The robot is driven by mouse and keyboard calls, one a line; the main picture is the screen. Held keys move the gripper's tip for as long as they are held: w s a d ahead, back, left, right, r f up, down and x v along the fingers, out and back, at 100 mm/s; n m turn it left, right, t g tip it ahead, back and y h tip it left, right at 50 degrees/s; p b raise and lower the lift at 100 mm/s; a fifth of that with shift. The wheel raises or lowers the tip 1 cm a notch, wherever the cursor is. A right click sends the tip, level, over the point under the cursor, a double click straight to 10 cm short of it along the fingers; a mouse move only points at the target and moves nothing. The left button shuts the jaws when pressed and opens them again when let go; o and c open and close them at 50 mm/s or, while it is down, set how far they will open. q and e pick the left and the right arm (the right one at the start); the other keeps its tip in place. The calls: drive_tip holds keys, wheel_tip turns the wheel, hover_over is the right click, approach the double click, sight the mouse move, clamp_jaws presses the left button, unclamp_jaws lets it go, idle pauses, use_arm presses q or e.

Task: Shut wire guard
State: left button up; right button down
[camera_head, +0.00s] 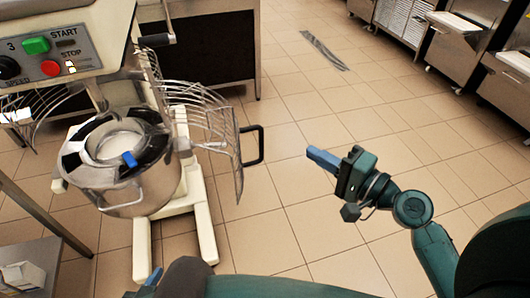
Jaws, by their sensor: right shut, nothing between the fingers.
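The wire guard (205,118) of the mixer stands swung open, out to the right of the steel bowl (130,195). Its black handle (252,146) sticks out at its right end. A second wire section (40,108) shows at the left of the mixer. My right gripper (322,160) is right of the handle, apart from it; its blue fingers are shut and empty, pointing left toward the handle. A blue tip of my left gripper (152,278) shows at the bottom edge beside a dark arm part; the rest of it is hidden.
The mixer head carries a panel with a green button (36,45) and a red button (51,68). Its cream legs (205,230) reach toward me. A metal table (30,262) stands at the lower left. The tiled floor around my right gripper is clear.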

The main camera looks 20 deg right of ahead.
use_arm(q)
drive_tip(key=p, duration=0.1)
drive_tip(key=r+p, duration=0.1)
drive_tip(key=r+m+p, duration=0.1)
drive_tip(key=p, duration=0.1)
drive_tip(key=shift+s+a, duration=0.25)
use_arm(e)
drive_tip(key=w+a+r, duration=0.1)
drive_tip(key=w+a, duration=0.4)
drive_tip(key=a, duration=0.2)
drive_tip(key=shift+w+a, duration=0.15)
drive_tip(key=shift+a, duration=0.2)
use_arm(q)
drive_tip(key=shift+w, duration=0.1)
use_arm(e)
drive_tip(key=shift+m, duration=0.3)
use_arm(q)
drive_tip(key=shift+r, duration=0.2)
use_arm(e)
drive_tip(key=shift+a, duration=0.1)
